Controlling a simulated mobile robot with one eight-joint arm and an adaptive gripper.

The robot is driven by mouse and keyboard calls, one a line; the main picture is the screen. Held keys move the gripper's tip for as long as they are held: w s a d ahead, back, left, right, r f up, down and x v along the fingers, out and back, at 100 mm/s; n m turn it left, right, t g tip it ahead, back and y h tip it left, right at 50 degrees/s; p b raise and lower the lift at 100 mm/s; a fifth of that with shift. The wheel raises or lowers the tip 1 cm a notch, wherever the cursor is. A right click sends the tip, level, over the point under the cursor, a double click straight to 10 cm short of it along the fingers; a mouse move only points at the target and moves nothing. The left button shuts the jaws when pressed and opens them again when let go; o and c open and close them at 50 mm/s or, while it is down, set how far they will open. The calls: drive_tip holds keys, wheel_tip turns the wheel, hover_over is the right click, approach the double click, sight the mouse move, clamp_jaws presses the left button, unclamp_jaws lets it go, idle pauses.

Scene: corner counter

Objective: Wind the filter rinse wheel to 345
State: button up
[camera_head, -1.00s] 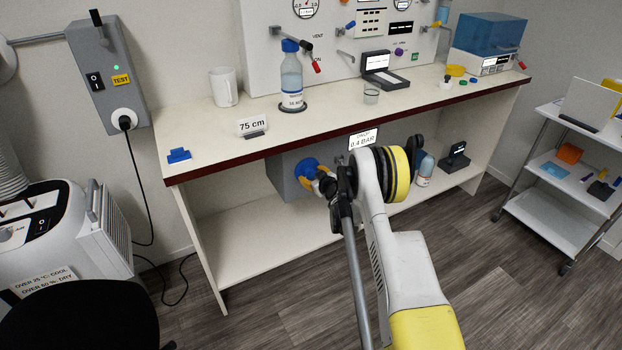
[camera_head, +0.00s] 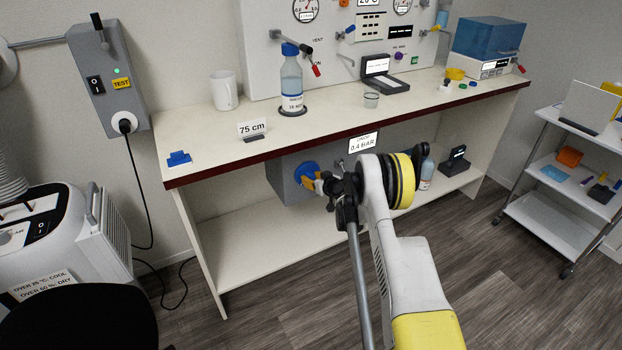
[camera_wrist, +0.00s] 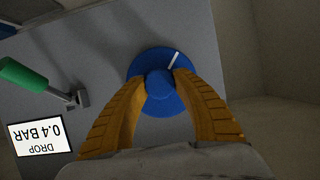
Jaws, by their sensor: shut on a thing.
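The blue wheel (camera_head: 306,172) sits on the front of a grey box (camera_head: 284,186) under the counter. In the wrist view the wheel (camera_wrist: 146,66) is a round blue disc with a raised hub and a white mark at its upper right. My gripper (camera_head: 318,183) reaches it from the right in the head view. In the wrist view the orange fingers of my gripper (camera_wrist: 160,86) are shut on the hub, one on each side. No scale or number for the wheel is readable.
A sign reading "DROP 0.4 BAR" (camera_wrist: 40,134) and a green-handled lever (camera_wrist: 24,76) are beside the wheel. The counter's front edge (camera_head: 290,142) is above my arm. A bottle (camera_head: 427,172) and a dark device (camera_head: 455,160) stand on the lower shelf at right.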

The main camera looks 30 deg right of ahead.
drive_tip(key=o, duration=1.2)
drive_tip(key=shift+s, duration=0.1)
drive_tip(key=v, duration=1.1)
drive_tip(key=shift+s+r, duration=0.2)
drive_tip(key=shift+s, duration=0.15)
drive_tip(key=shift+d, duration=0.1)
